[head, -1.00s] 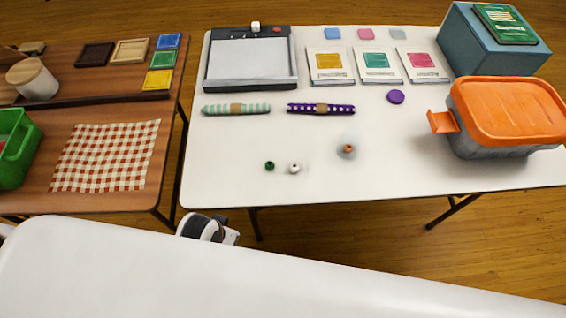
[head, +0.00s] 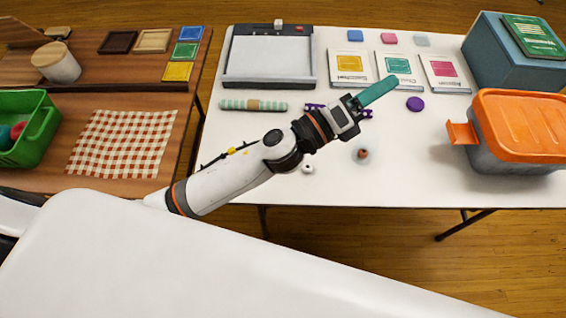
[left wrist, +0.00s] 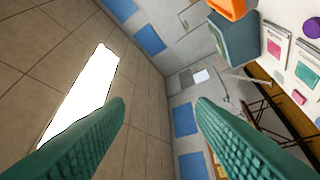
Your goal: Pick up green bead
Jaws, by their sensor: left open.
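The green bead is hidden in the head view now; my left arm lies across the table in front of where it was. A white bead (head: 307,169) shows just below the arm on the white table (head: 420,185). A brown-orange bead (head: 362,155) lies to its right. My left gripper (head: 378,92) is raised over the table, pointing to the upper right, past the partly covered purple dotted roll (head: 318,108). In the left wrist view its two teal fingers (left wrist: 160,115) stand wide apart with nothing between them. My right gripper is not in view.
An orange-lidded bin (head: 520,130) and a blue box (head: 505,55) stand at the right. A paper trimmer (head: 268,60), a mint striped roll (head: 240,105), several packets and a purple disc (head: 415,104) lie on the table. The front right of the table is clear.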

